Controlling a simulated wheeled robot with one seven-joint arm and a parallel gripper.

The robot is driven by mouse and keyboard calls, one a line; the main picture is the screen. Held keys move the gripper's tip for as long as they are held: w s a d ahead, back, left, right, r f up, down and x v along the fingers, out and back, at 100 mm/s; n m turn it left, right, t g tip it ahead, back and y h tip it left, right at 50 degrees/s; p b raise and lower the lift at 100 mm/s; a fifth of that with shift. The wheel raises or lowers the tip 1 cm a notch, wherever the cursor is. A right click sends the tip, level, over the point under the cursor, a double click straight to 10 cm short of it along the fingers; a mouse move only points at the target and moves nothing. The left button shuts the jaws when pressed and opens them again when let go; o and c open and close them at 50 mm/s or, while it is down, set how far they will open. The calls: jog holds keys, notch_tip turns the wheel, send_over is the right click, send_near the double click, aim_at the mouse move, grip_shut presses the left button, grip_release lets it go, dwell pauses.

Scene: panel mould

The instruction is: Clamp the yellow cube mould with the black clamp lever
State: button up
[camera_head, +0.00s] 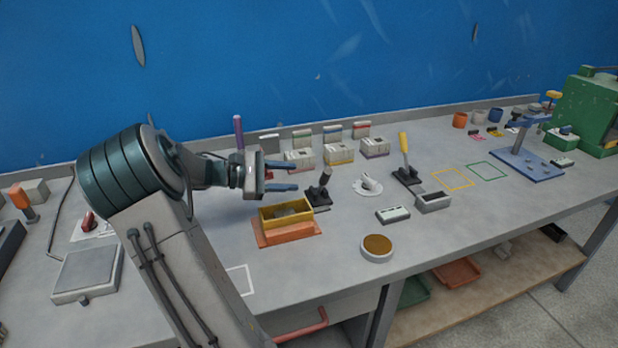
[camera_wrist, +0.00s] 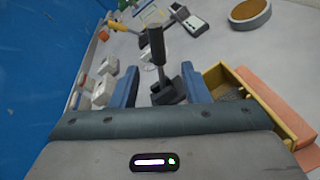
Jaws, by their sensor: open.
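The yellow cube mould (camera_head: 268,222) is an open-topped box on an orange base plate (camera_head: 270,240) on the bench. It also shows at the right of the wrist view (camera_wrist: 272,108). The black clamp lever (camera_head: 323,182) stands up from a black base (camera_head: 318,197) just behind and right of the mould. In the wrist view the lever (camera_wrist: 157,47) is upright, seen beyond and between my fingers. My gripper (camera_head: 297,176) is open and empty, above the bench, left of the lever. Its blue fingers (camera_wrist: 160,90) point toward the lever; I cannot tell whether they touch it.
A yellow-handled clamp (camera_head: 404,150) stands farther right.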

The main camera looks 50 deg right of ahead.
jog(key=shift+v, duration=1.7)
jog(key=shift+a, duration=0.1)
jog(key=s+a+r+m+t+y+p, duration=0.1)
jog(key=s+a+t+y, duration=0.2)
jog(key=a, duration=0.9)
jog(key=s+a+r+m+t+y+p, duration=0.1)
jog(key=s+a+t+y, duration=0.3)
jog(key=a, duration=0.8)
jog(key=s+a+r+m+t+y+p, duration=0.1)
jog(key=s+a+t+y+p, duration=0.2)
jog(key=a, duration=0.9)
jog(key=s+t+y, duration=0.1)
jog(key=t+y, duration=0.1)
jog(key=t, duration=0.1)
jog(key=shift+m, duration=0.4)
jog(key=shift+s, duration=0.1)
